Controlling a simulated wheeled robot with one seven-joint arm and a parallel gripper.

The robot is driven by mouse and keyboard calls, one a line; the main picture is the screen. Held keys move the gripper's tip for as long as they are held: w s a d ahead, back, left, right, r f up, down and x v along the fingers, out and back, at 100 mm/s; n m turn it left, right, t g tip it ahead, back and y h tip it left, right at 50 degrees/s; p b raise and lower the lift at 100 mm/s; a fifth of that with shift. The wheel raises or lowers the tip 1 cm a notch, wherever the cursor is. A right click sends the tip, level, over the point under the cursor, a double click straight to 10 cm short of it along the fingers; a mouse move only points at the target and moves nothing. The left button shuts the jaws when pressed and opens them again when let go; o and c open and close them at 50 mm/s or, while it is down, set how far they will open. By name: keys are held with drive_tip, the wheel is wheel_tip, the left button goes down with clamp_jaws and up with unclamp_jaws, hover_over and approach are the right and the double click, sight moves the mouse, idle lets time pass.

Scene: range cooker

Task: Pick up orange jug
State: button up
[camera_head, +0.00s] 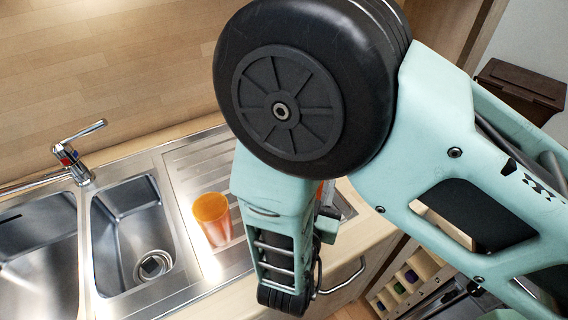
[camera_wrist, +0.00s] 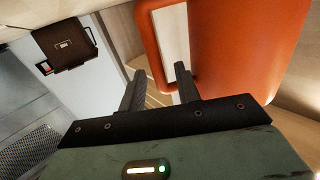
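The orange jug (camera_wrist: 245,45) fills the upper right of the wrist view, close to the camera, with its loop handle (camera_wrist: 152,50) on its left side. In the head view my arm hides nearly all of it; only a small orange patch shows behind the arm. My gripper (camera_wrist: 158,84) is open, with its two dark fingers apart. In the wrist view the handle's lower end lies between the fingertips, and the right fingertip overlaps the gap between handle and body. I cannot tell whether they touch. In the head view the fingers are hidden.
An orange see-through cup (camera_head: 212,218) stands on the steel drainboard (camera_head: 185,165), left of my arm. Further left are the sink basin (camera_head: 125,235) and tap (camera_head: 75,160). A dark brown box (camera_head: 522,88) is at the right. An open drawer (camera_head: 405,280) with small coloured items is below.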

drive_tip(key=shift+w+d, duration=0.15)
drive_tip(key=shift+w, duration=0.4)
clamp_jaws()
drive_tip(key=shift+r, duration=0.1)
